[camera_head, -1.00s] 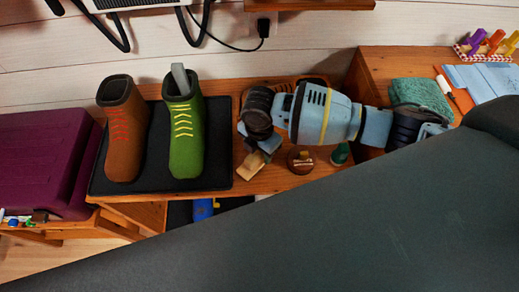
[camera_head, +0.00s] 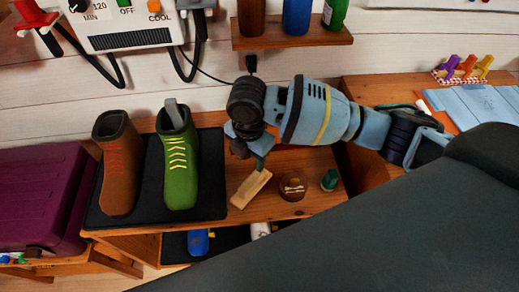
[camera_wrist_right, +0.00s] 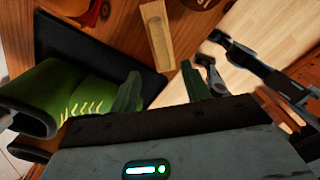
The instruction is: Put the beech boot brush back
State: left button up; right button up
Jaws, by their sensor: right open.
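The beech boot brush (camera_head: 250,189), a pale wooden block, lies at an angle on the wooden bench (camera_head: 215,229), right of the black boot tray (camera_head: 140,217). It also shows in the right wrist view (camera_wrist_right: 158,42), ahead of the fingers. My right gripper (camera_head: 253,156) is open and empty, over the brush's far end. In the right wrist view, its fingers (camera_wrist_right: 160,70) are spread, one on each side of the brush's line, with the brush beyond the tips. A brown boot (camera_head: 116,165) and a green boot (camera_head: 178,160) stand upright on the tray. My left gripper is out of view.
A round brown tin (camera_head: 293,187) and a small green-topped item (camera_head: 330,180) stand right of the brush. A purple case (camera_head: 40,195) is at left. A wall shelf (camera_head: 290,36) with bottles and a heater (camera_head: 130,37) are behind. My right arm covers the bench's right part.

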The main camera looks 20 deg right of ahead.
jog(key=s+a+f+m+t+y, duration=0.2)
jog(key=s+a+f+m+y, duration=0.1)
jog(key=s+a+f+m, duration=0.3)
jog(key=s+a+f+m+t+y, duration=0.1)
jog(key=s+a+f+m+y, duration=0.4)
jog(key=f, duration=0.3)
jog(key=s+d+f+m+t+h, duration=0.2)
jog(key=s+d+m, duration=0.3)
jog(key=s+d, duration=0.3)
jog(key=s+d+f+m+t+h, duration=0.2)
jog(key=s+d+f+m+h, duration=0.2)
jog(key=s+d, duration=0.5)
jog(key=s+m, duration=0.2)
jog(key=s, duration=0.2)
jog(key=shift+t, duration=0.3)
